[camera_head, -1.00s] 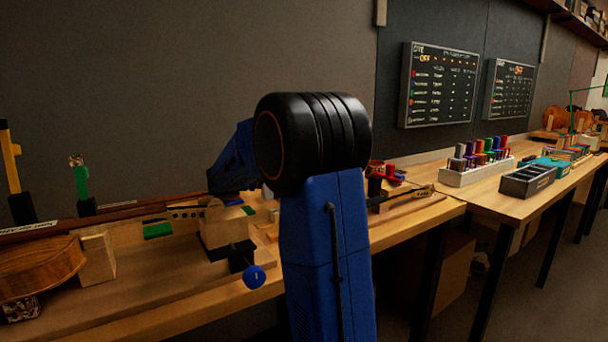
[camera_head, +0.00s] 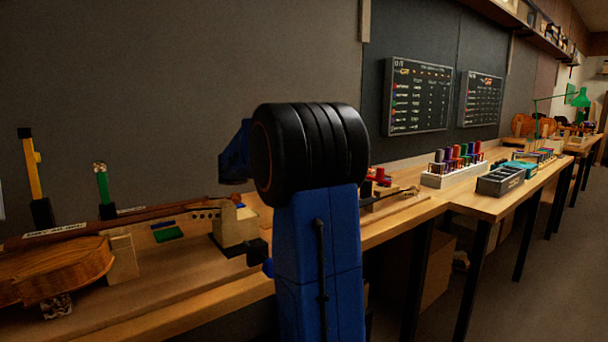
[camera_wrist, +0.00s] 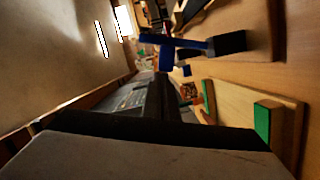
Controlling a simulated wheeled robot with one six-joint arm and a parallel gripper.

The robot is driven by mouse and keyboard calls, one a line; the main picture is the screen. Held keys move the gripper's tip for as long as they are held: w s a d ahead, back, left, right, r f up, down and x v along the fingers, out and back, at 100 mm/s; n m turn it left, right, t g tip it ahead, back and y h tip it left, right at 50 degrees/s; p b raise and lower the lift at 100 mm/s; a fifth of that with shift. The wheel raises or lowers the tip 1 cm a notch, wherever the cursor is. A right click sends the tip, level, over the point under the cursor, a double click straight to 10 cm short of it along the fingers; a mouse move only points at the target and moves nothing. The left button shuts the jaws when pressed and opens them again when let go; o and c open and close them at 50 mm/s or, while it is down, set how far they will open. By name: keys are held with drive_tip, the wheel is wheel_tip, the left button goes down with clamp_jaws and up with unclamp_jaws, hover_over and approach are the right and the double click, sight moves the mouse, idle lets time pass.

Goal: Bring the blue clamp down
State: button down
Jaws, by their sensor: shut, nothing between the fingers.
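An upright blue clamp with a black base (camera_wrist: 228,43) shows sideways in the upper middle of the wrist view. Its blue bar (camera_wrist: 190,44) reaches left from that base. I cannot make out this clamp in the head view, where my arm covers part of the bench. My gripper (camera_wrist: 162,85) is shut and empty, dark in the middle of the wrist view. It appears apart from the blue clamp. My gripper is hidden behind my own arm in the head view.
A yellow clamp (camera_head: 33,170) and a green clamp (camera_head: 102,187) stand at the bench's left. A violin body (camera_head: 55,270) lies in front of them. A white rack (camera_head: 455,174) and grey tray (camera_head: 500,181) stand on the right bench.

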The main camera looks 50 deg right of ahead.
drive_tip(key=s+a+f+m+t, duration=0.1)
drive_tip(key=s+a+m+t, duration=0.1)
drive_tip(key=s+m, duration=0.7)
drive_tip(key=shift+s+a+m+t+y, duration=0.2)
drive_tip(key=shift+s+m+t+y, duration=0.15)
drive_tip(key=shift+m+t, duration=0.4)
drive_tip(key=shift+s+f, duration=0.1)
idle(0.3)
drive_tip(key=w+a+r, duration=0.2)
drive_tip(key=a+r, duration=0.4)
drive_tip(key=a, duration=0.3)
drive_tip(key=shift+w+a+r, duration=0.15)
drive_tip(key=shift+a+r, duration=0.05)
drive_tip(key=shift+a, duration=0.05)
idle(0.3)
drive_tip(key=shift+n, duration=0.25)
